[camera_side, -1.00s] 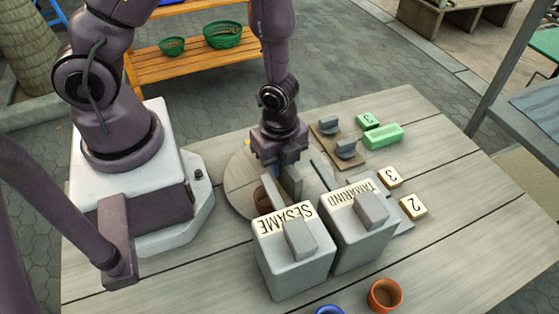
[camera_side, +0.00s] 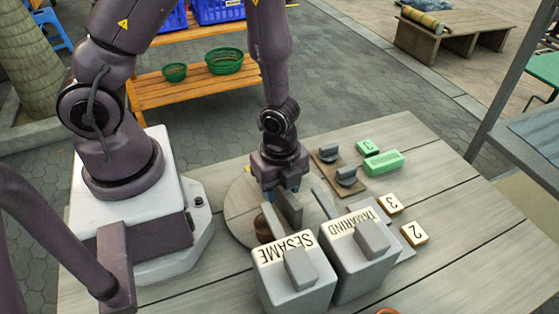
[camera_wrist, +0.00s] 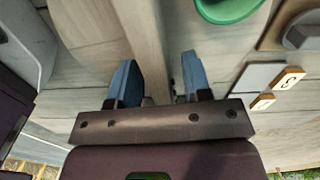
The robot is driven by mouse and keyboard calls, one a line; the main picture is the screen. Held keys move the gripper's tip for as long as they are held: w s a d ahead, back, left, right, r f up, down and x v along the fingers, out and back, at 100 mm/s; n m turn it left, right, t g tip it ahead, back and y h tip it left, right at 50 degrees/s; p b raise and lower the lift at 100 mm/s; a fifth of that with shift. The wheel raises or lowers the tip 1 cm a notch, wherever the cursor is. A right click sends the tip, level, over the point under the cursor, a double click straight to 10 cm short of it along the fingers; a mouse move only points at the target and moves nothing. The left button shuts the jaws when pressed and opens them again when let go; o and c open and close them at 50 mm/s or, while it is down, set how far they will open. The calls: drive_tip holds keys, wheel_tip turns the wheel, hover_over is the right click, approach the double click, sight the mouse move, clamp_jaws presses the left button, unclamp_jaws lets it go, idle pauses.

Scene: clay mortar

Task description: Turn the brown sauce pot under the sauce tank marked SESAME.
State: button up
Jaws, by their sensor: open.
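A brown pot (camera_side: 264,228) shows only partly behind the SESAME tank. It is on a round grey turntable (camera_side: 236,208), beside an upright grey plate (camera_side: 289,208). My gripper (camera_side: 280,192) points down above the turntable, by that plate. In the wrist view, its blue fingers (camera_wrist: 160,80) are apart, with a pale slab (camera_wrist: 172,60) showing between them; I cannot tell whether they touch it.
Tiles marked 3 (camera_side: 389,204) and 2 (camera_side: 413,233), a green block (camera_side: 383,163) and a brown board with grey knobs (camera_side: 335,170) lie to the right. A green round thing (camera_wrist: 230,8) tops the wrist view.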

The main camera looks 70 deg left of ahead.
wheel_tip(320, 180, up, 12)
idle(0.5)
drive_tip(key=s+a+r+n+t, duration=0.2)
drive_tip(key=r+n, duration=0.6)
drive_tip(key=r, duration=0.1)
drive_tip(key=s+a+r+n+t, duration=0.3)
drive_tip(key=r+n, duration=0.5)
drive_tip(key=r, duration=0.1)
drive_tip(key=shift+s+n+t, duration=0.25)
drive_tip(key=shift+n+t, duration=0.05)
